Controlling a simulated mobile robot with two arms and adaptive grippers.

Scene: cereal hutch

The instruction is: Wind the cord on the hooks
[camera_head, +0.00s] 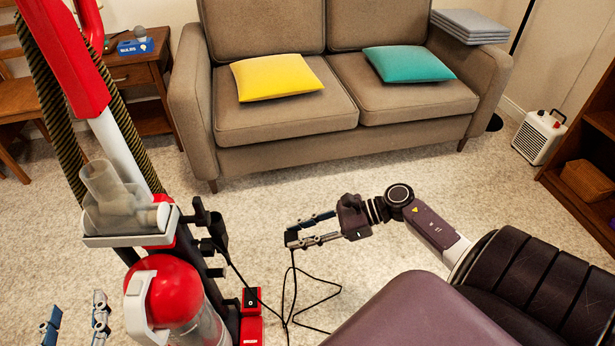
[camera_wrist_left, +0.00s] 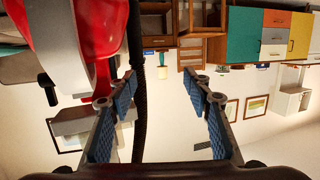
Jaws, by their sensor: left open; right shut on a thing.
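A red and white upright vacuum cleaner (camera_head: 165,280) stands at the left. Black hook-like parts (camera_head: 208,225) stick out from its right side. The thin black cord (camera_head: 290,290) runs from beside these parts down to the floor, lies there in loose loops, and rises to my right gripper (camera_head: 292,237). That gripper is shut on the cord, right of the vacuum. My left gripper (camera_head: 75,325) is open, left of the vacuum. In the left wrist view, its open fingers (camera_wrist_left: 158,108) have a dark upright strand (camera_wrist_left: 139,90) between or behind them; I cannot tell which.
A brown sofa (camera_head: 330,90) with a yellow cushion (camera_head: 275,77) and a teal cushion (camera_head: 408,64) stands at the back. A wooden side table (camera_head: 130,75) is behind the vacuum. A white heater (camera_head: 539,137) stands far right. Carpet between vacuum and sofa is mostly clear.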

